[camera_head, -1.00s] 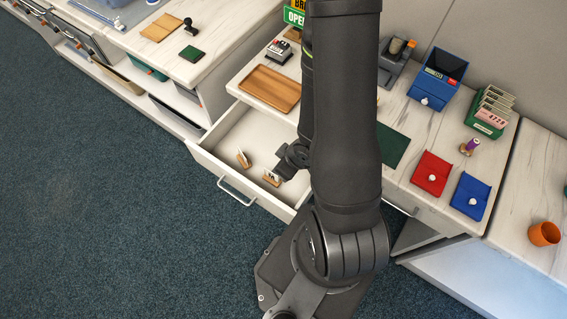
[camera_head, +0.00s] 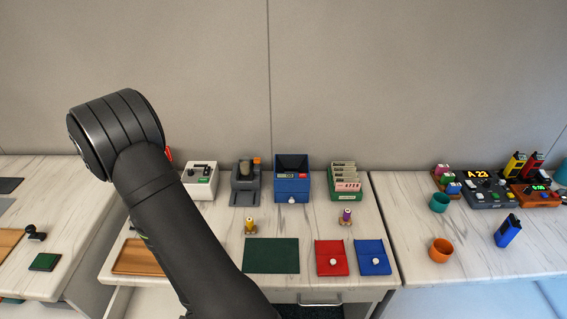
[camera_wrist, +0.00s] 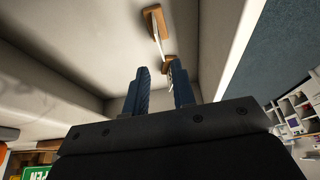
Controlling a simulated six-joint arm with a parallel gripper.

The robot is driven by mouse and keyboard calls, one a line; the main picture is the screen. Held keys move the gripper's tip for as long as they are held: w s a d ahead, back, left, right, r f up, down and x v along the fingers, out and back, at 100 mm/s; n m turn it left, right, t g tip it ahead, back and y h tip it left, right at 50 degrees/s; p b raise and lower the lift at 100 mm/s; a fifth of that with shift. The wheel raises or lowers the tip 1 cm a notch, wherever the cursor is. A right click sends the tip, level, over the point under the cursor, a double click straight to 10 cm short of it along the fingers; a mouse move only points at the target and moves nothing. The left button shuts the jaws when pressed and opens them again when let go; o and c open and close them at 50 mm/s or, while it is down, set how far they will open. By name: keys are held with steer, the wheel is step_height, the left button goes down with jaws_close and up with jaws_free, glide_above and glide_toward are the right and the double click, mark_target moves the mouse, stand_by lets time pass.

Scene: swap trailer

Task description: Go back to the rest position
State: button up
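My gripper (camera_wrist: 160,88) shows in the wrist view with its two dark blue fingers apart and nothing held between them. It is inside or just above a pale open drawer (camera_wrist: 70,65). Two small wooden holders with white cards are ahead of it: one (camera_wrist: 150,20) at the top of the picture, the other (camera_wrist: 170,62) close beyond the right fingertip; I cannot tell if it touches. In the head view my arm crosses the left side, and my gripper is out of view.
A side table (camera_head: 440,275) at right carries cups and devices. The drawer walls are close around my gripper.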

steer(key=shift+x, duration=4.25)
steer(key=v, duration=1.2)
steer(key=x, duration=1.1)
steer(key=shift+a+f, duration=0.1)
steer(key=shift+f, duration=0.25)
steer(key=shift+a, duration=0.1)
steer(key=r, duration=0.4)
steer(key=shift+w+d+r, duration=0.15)
steer(key=shift+d, duration=0.1)
steer(key=w+d+r, duration=0.5)
steer(key=d+r, duration=0.1)
steer(key=d, duration=0.3)
steer(key=shift+d+r, duration=0.2)
steer(key=shift+d, duration=0.15)
steer(key=shift+o, duration=0.5)
